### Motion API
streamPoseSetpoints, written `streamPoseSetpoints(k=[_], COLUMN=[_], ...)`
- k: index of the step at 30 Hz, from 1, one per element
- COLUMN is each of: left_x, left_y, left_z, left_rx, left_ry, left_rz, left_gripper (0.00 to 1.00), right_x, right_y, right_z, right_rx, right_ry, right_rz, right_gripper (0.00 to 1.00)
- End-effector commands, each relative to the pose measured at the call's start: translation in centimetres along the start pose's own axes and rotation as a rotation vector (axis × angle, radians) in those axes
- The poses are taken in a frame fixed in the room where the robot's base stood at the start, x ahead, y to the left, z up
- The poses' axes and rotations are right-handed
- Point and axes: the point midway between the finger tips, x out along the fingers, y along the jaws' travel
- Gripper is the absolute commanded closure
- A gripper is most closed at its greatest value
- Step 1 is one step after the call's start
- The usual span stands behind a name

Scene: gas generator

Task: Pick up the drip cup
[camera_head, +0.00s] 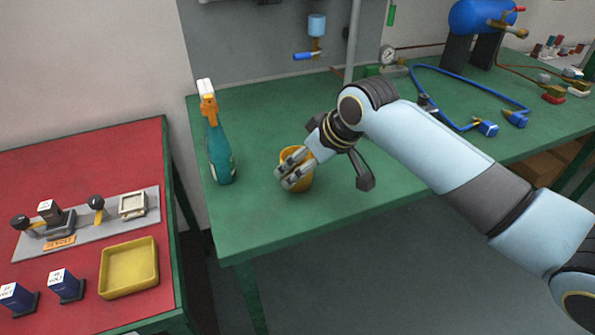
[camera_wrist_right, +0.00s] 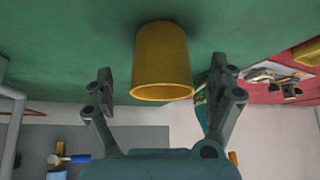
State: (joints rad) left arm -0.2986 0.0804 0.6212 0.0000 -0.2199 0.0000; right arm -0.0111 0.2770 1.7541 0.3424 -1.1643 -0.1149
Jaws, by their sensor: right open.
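The drip cup (camera_head: 304,181) is a yellow cup standing upright on the green table, partly hidden behind my right gripper in the head view. It also shows in the right wrist view (camera_wrist_right: 162,65), between the two fingers and a little beyond their tips, with a gap on both sides. My right gripper (camera_head: 288,178) is open and right at the cup in the head view; its two fingers also show in the right wrist view (camera_wrist_right: 168,85). My left gripper is not in view.
A teal spray bottle (camera_head: 219,150) with an orange and white head stands left of the cup. A red table (camera_head: 85,160) at the left holds a yellow tray (camera_head: 129,268). Blue hoses (camera_head: 470,75) and a blue tank (camera_head: 472,16) are at the right. The green table's front left (camera_head: 235,225) is clear.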

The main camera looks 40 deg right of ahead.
Motion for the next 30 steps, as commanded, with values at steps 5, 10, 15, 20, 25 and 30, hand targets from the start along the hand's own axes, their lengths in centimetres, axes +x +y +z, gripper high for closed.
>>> streamPoseSetpoints(k=[5,10,15,20,25,30], left_x=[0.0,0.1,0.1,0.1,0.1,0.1], left_y=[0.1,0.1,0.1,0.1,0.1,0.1], left_z=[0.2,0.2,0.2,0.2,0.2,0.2], left_rx=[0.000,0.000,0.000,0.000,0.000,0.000], left_ry=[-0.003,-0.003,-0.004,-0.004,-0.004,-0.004], left_rz=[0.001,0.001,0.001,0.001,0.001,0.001], left_gripper=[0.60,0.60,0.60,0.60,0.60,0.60], right_x=[2.8,3.6,3.6,3.6,3.6,3.6], right_y=[-0.1,-0.1,-0.1,-0.1,-0.1,-0.1], right_z=[0.2,0.2,0.2,0.3,0.3,0.3], right_rx=[0.003,0.000,0.000,0.000,0.000,0.001], right_ry=[-0.001,0.000,0.000,0.000,0.000,0.000], right_rz=[-0.002,-0.001,0.000,0.000,0.000,0.000], right_gripper=[0.10,0.10,0.11,0.32,0.54,0.68])
